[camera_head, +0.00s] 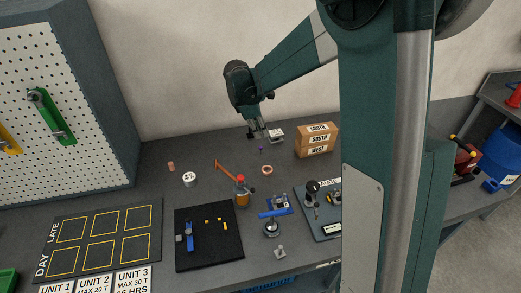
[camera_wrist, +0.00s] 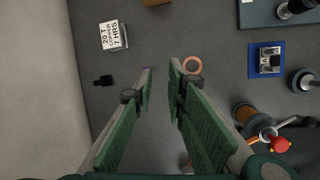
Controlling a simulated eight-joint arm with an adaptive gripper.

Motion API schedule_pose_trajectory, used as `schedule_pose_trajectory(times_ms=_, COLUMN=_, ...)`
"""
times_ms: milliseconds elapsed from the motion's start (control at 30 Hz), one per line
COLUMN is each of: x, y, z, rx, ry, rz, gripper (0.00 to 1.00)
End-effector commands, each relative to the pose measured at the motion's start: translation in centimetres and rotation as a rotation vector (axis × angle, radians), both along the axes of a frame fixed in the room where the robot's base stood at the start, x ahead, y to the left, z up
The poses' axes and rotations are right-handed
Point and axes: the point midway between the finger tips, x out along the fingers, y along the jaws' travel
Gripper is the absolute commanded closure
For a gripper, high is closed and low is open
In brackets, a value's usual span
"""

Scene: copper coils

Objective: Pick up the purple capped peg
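A small purple peg (camera_head: 261,150) shows in the head view on the grey bench, just below and right of my gripper (camera_head: 258,134). It appears to stand upright, but it is too small to make out its cap. In the wrist view my gripper (camera_wrist: 161,70) has its green fingers apart, with only bare bench between the tips. My gripper is above the bench and empty.
A copper ring (camera_wrist: 192,65) lies beside the right fingertip. An orange-brown container (camera_head: 241,193) stands nearer the camera.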

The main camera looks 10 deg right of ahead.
Motion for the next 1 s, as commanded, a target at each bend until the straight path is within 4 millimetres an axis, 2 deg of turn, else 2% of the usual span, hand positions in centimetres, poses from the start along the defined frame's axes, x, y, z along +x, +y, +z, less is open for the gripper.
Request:
schedule_pose_trajectory(times_ms=200, x=2.7, y=0.4, z=-3.3, rx=-0.043, ry=0.066, rz=0.090, gripper=0.85)
schedule_pose_trajectory(times_ms=500, x=5.4, y=0.9, z=-7.6, rx=-0.090, ry=0.151, rz=0.199, gripper=0.85)
schedule_pose_trajectory(times_ms=700, x=6.1, y=1.0, z=-9.1, rx=-0.103, ry=0.179, rz=0.235, gripper=0.85)
schedule_pose_trajectory(times_ms=1000, x=6.2, y=1.0, z=-9.3, rx=-0.106, ry=0.184, rz=0.240, gripper=0.85)
